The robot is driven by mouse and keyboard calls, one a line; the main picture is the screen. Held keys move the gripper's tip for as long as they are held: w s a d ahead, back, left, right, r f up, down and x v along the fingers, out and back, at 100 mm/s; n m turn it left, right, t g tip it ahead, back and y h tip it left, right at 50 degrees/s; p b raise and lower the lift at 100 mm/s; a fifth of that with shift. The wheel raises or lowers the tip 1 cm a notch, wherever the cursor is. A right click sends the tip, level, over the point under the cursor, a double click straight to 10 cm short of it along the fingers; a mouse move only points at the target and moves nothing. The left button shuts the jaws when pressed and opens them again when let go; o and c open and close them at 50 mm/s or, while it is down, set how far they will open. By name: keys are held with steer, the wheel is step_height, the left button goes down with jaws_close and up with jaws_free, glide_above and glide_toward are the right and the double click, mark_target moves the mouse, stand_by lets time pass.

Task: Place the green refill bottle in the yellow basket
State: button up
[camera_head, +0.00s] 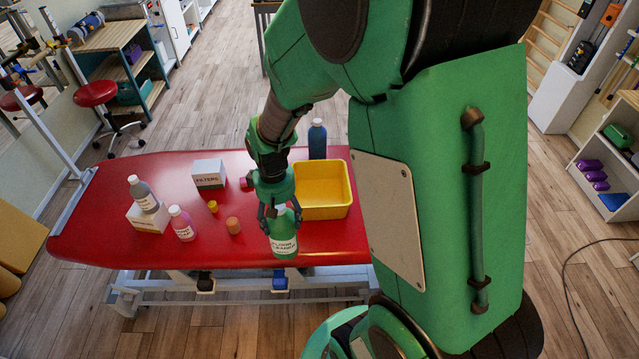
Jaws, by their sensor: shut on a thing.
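The green refill bottle (284,240) has a white label that reads like floor cleaner. It is upright near the front edge of the red treatment table (110,215). My gripper (281,212) comes down from above and is shut on the bottle's upper part; the fingers partly hide its top. I cannot tell whether the bottle's base touches the table. The yellow basket (325,211) stands on the table just to the right of and behind the bottle. Its visible inside looks empty, and my arm hides a little of its left side.
A blue bottle (317,140) stands behind the basket. My arm covers the right side.

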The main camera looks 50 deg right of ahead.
step_height(320, 180, up, 4)
steer(key=w+d+p, duration=0.1)
steer(key=w+d, duration=0.4)
steer(key=d, duration=0.9)
steer(key=w+d, duration=0.5)
steer(key=d, duration=0.9)
steer(key=shift+n, duration=0.4)
steer(key=shift+w+d+f, duration=0.1)
steer(key=shift+w+f, duration=0.05)
steer(key=shift+f, duration=2.5)
step_height(320, 180, down, 6)
steer(key=shift+f+b, duration=0.15)
steer(key=shift+b, duration=0.2)
steer(key=shift+f, duration=0.1)
